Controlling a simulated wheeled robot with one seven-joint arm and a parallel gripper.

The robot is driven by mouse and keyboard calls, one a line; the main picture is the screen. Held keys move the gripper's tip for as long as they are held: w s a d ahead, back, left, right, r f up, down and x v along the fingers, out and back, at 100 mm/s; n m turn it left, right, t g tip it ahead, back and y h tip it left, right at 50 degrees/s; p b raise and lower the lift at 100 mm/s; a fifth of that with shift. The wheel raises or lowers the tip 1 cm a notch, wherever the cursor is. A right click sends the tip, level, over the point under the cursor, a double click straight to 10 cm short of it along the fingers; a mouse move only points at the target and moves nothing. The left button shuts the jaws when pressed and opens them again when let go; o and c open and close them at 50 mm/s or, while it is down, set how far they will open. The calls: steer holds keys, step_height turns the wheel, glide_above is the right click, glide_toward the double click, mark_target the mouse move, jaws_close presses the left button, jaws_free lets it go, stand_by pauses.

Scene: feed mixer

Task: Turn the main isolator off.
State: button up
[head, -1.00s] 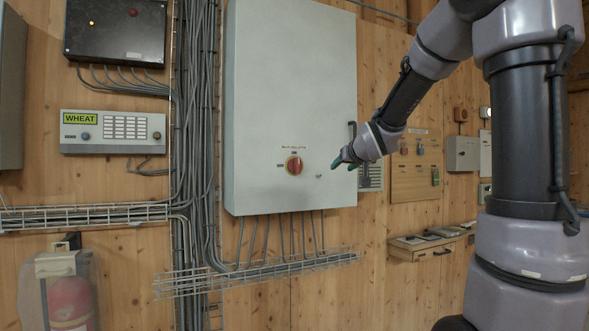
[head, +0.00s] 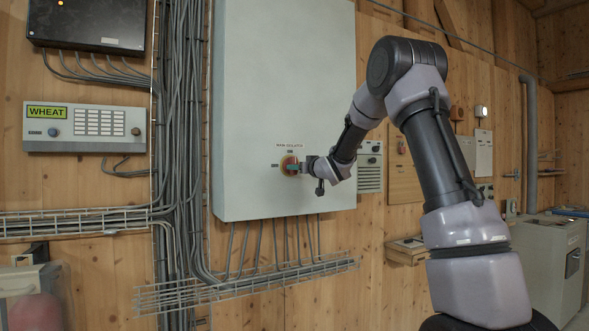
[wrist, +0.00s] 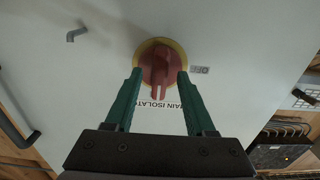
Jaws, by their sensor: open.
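The main isolator (head: 289,165) is a red rotary knob on a yellow ring, low on the pale grey cabinet door. Its label plate (head: 290,145) is above it, with an ON mark above and an OFF mark to its left. In the wrist view, the red knob (wrist: 158,68) has its handle bar pointing toward the MAIN ISOLATOR label, and the OFF mark (wrist: 199,70) is to the side. My gripper (wrist: 160,75) is open, its green fingertips on either side of the knob. I cannot tell whether they touch it. In the head view, my gripper (head: 298,168) partly covers the knob.
The grey cabinet (head: 285,90) fills the middle of the wall. A wire tray (head: 245,285) with cables runs below it. A door handle (wrist: 77,34) sticks out near the knob. A small wooden shelf (head: 407,250) is at right, and a WHEAT panel (head: 84,128) at left.

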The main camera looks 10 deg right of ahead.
steer(key=shift+x, duration=1.4)
jaws_close()
